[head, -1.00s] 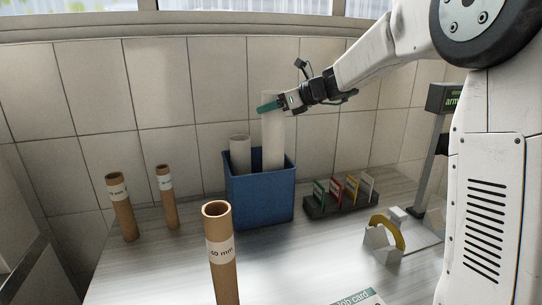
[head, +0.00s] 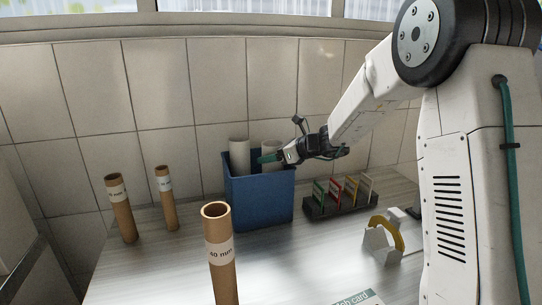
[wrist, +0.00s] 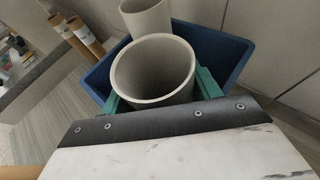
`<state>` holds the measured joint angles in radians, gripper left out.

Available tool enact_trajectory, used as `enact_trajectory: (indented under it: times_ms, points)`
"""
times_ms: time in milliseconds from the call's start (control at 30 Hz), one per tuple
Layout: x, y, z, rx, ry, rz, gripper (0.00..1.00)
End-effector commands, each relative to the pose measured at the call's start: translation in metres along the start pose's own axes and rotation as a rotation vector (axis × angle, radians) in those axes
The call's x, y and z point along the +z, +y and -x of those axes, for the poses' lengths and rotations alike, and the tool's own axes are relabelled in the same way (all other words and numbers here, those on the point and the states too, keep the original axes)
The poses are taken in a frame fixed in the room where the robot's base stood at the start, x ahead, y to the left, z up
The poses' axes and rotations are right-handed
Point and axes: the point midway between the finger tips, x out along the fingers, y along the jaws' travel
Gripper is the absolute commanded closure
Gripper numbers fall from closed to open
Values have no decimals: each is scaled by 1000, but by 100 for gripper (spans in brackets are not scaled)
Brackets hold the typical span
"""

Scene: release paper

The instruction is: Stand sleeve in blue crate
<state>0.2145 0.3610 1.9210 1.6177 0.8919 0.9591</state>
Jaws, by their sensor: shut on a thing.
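The blue crate (head: 258,198) stands on the bench against the tiled wall. A pale grey sleeve (head: 272,150) stands upright in its right part, mostly below the rim. My gripper (head: 268,157) is shut on this sleeve near its top. In the wrist view the sleeve (wrist: 152,72) shows its open round mouth between the green fingers, with the crate (wrist: 215,50) around it. A second pale sleeve (head: 239,155) stands in the crate's left part; it also shows in the wrist view (wrist: 146,18). The lower ends of both sleeves are hidden.
Two brown cardboard tubes (head: 121,208) (head: 167,198) stand left of the crate. A larger brown tube (head: 221,255) stands in front. A dark rack of coloured cards (head: 340,197) and a tape dispenser (head: 383,240) are to the right. The wall is close behind the crate.

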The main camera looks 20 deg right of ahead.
Motion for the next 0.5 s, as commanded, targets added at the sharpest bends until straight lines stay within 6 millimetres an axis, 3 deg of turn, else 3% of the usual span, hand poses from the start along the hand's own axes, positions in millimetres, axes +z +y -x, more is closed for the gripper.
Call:
enact_trajectory:
  times_ms: [267,300,333,367,500]
  points:
    - [-3,0,-1,1,0,-1,63]
    - [-3,0,-1,1,0,-1,30]
    - [-3,0,-1,0,0,-1,21]
    - [-3,0,-1,0,0,-1,16]
    - [-3,0,-1,0,0,-1,16]
